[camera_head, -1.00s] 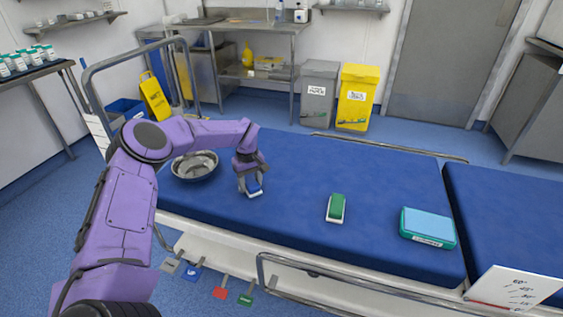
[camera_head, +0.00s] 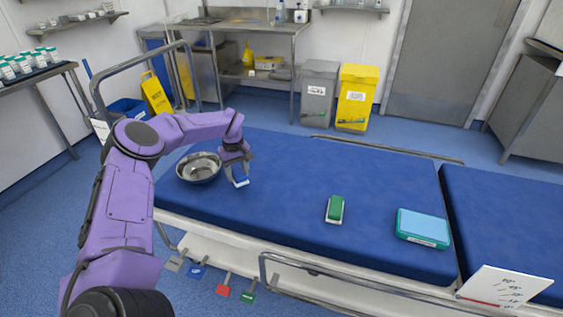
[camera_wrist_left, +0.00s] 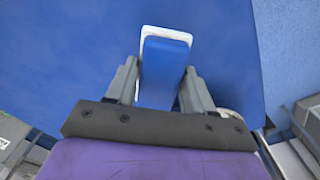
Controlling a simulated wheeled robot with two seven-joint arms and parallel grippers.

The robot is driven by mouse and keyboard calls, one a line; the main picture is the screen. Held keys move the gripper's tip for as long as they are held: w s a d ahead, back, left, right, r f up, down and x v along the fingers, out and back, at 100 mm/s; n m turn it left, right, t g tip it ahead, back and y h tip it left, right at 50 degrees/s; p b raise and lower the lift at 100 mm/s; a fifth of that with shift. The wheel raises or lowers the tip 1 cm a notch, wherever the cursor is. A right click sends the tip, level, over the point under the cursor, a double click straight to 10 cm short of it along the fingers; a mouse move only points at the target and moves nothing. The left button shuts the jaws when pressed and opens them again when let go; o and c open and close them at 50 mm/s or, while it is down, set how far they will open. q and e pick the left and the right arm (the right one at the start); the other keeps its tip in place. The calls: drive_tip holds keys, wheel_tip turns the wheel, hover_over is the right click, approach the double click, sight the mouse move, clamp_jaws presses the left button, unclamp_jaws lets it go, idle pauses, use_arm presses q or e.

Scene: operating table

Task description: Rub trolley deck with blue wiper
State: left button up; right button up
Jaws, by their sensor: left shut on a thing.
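The blue wiper (camera_wrist_left: 165,70), a blue block with a white base, is between the fingers of my left gripper (camera_wrist_left: 161,88) in the left wrist view. In the head view my left gripper (camera_head: 238,175) is shut on the blue wiper (camera_head: 240,183) over the left part of the blue trolley deck (camera_head: 290,195). The wiper is at or just above the deck; I cannot tell whether it touches. My right gripper is not in view.
A steel bowl (camera_head: 199,167) sits on the deck just left of my left gripper. A green wiper (camera_head: 335,209) and a teal box (camera_head: 422,227) stand to the right. A side rail (camera_head: 340,277) runs along the front edge. The middle of the deck is clear.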

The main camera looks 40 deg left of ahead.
use_arm(q)
drive_tip(key=shift+r+p, duration=1.2)
drive_tip(key=shift+r, duration=0.65)
drive_tip(key=shift+d, duration=0.15)
